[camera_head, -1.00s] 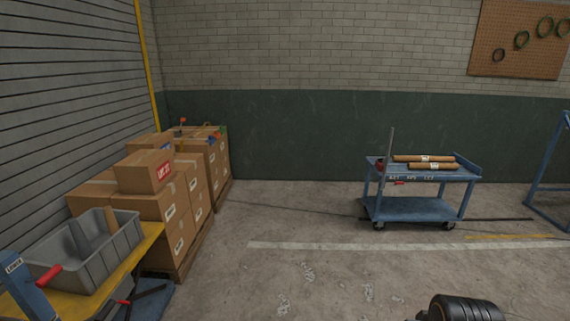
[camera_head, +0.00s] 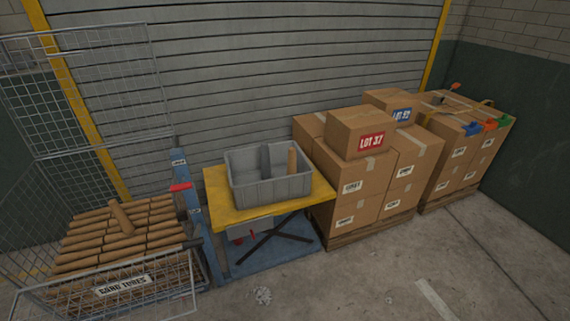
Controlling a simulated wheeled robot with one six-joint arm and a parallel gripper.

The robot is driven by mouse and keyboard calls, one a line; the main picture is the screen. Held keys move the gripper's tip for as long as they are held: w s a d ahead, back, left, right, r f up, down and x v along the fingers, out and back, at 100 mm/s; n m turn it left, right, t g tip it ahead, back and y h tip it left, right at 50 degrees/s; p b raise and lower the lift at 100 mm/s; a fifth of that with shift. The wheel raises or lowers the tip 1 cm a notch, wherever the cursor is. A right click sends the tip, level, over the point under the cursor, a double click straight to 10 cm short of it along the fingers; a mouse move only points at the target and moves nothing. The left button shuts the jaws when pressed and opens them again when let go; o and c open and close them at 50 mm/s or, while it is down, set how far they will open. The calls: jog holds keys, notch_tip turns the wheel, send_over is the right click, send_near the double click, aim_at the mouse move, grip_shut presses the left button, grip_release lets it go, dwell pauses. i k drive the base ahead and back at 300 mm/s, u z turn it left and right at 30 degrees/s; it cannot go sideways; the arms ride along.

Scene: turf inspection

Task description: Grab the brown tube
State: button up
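A brown tube (camera_head: 292,160) stands nearly upright in a grey bin (camera_head: 272,190), near its right end. Its lower part is hidden by the bin's front wall. A dark grey upright piece (camera_head: 265,159) stands to its left in the same bin. More brown tubes (camera_head: 125,243) lie in rows in a wire cage at the left. One brown tube (camera_head: 121,216) lies tilted on top of those rows. My gripper is not in view.
The bin stands on a yellow-topped lift table (camera_head: 225,213) with a blue post (camera_head: 185,185). The wire cage (camera_head: 150,290) has a mesh front. Stacked cartons (camera_head: 365,175) on pallets stand close to the table's right. The floor (camera_head: 400,280) at front right is mostly clear.

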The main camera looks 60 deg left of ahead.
aim_at(291, 169)
jog(key=u, duration=0.6)
jog(key=i, duration=1.1)
jog(key=u, duration=2.15)
jog(key=i, duration=1.25)
jog(key=u, duration=1.05)
jog(key=i, duration=0.45)
